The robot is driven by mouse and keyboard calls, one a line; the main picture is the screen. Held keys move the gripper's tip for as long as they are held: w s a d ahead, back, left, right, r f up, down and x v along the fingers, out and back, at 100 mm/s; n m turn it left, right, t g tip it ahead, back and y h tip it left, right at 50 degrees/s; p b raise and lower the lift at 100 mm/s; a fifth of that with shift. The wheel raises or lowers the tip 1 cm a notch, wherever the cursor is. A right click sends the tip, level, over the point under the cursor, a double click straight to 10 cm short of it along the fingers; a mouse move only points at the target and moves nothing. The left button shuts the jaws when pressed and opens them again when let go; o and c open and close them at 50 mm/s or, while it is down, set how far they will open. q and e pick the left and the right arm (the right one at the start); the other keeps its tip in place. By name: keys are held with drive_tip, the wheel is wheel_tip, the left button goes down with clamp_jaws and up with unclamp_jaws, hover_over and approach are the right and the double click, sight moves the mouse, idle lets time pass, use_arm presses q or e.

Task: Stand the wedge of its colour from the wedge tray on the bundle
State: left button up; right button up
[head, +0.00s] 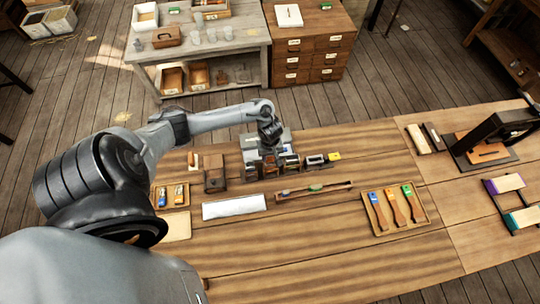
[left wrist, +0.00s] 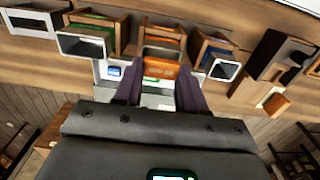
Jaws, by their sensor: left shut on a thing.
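My left gripper (left wrist: 158,82) is shut on an orange block (left wrist: 160,69) with a pale label, probably a wedge. In the head view my left gripper (head: 268,166) is over the row of small boxes, and its fingertips are hard to make out. A grey tray (left wrist: 102,72) is just under the fingers, with a small blue labelled piece (left wrist: 114,72) in it beside the left finger. Whether the orange block still touches the tray I cannot tell. An orange flat stack (head: 483,152), perhaps the bundle, lies in the dark press (head: 490,130) at the right. My right gripper is out of view.
Open wooden boxes with green (left wrist: 95,38) and blue (left wrist: 216,56) contents stand close by either side of the fingers. A tray (head: 423,220) holds three tapered brown pieces with blue, orange and green ends. A white sheet (head: 234,207) lies in front. The table's front middle is clear.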

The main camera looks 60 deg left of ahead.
use_arm(q)
drive_tip(key=shift+f, duration=0.15)
drive_tip(key=shift+f, duration=0.45)
drive_tip(key=shift+p, duration=0.55)
idle(0.5)
drive_tip(key=o, duration=1.1)
drive_tip(key=shift+r, duration=0.1)
